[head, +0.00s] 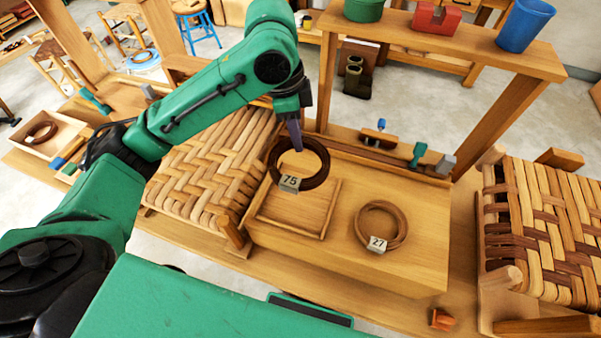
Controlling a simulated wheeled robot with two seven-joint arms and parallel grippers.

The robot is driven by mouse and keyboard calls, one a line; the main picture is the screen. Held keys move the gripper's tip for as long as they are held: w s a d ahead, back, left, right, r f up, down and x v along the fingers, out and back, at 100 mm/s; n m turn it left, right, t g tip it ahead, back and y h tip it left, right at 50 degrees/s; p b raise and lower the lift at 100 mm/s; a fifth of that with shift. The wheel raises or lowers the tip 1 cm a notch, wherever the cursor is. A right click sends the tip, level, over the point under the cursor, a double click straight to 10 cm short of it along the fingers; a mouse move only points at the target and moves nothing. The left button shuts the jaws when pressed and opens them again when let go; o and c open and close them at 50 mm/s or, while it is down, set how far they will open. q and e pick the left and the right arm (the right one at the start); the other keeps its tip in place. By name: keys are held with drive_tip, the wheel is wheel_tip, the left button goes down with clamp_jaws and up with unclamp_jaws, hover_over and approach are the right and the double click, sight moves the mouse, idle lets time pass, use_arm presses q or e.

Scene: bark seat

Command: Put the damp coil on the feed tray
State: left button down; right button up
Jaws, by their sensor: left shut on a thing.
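A dark brown coil (322,174) with a tag reading 75 hangs from my left gripper (295,136), whose fingers are shut on its upper rim. A lighter brown coil (396,222) with a tag reading 27 lies on the wooden bench box to the right. A shallow square wooden tray (299,232) with a low rim sits on the box's left part. The dark coil appears over the tray's back edge; I cannot tell whether it touches. My right gripper is not in view.
A woven seat (207,165) stands left of the box and another (545,230) stands right. A wooden frame post (326,85) rises behind, with a shelf holding a blue bucket (525,25). Another coil (42,132) lies in a box at far left.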

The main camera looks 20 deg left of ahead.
sight(287, 138)
use_arm(q)
drive_tip(key=f, duration=1.1)
drive_tip(key=shift+w+a+f+p, duration=0.1)
drive_tip(key=shift+w+f+p, duration=0.1)
drive_tip(key=shift+w+p, duration=0.1)
wheel_tip(287, 138, down, 3)
drive_tip(key=shift+s+r, duration=0.1)
drive_tip(key=shift+s, duration=0.05)
drive_tip(key=shift+f, duration=0.2)
drive_tip(key=c, duration=0.7)
unclamp_jaws()
drive_tip(key=shift+c, duration=0.2)
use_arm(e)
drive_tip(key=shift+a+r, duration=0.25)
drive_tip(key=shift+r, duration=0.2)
use_arm(q)
drive_tip(key=r, duration=0.4)
drive_tip(key=a+r, duration=0.1)
drive_tip(key=r, duration=0.3)
drive_tip(key=r+b, duration=0.1)
drive_tip(key=r, duration=0.3)
drive_tip(key=shift+s+a, duration=0.25)
drive_tip(key=shift+a, duration=0.05)
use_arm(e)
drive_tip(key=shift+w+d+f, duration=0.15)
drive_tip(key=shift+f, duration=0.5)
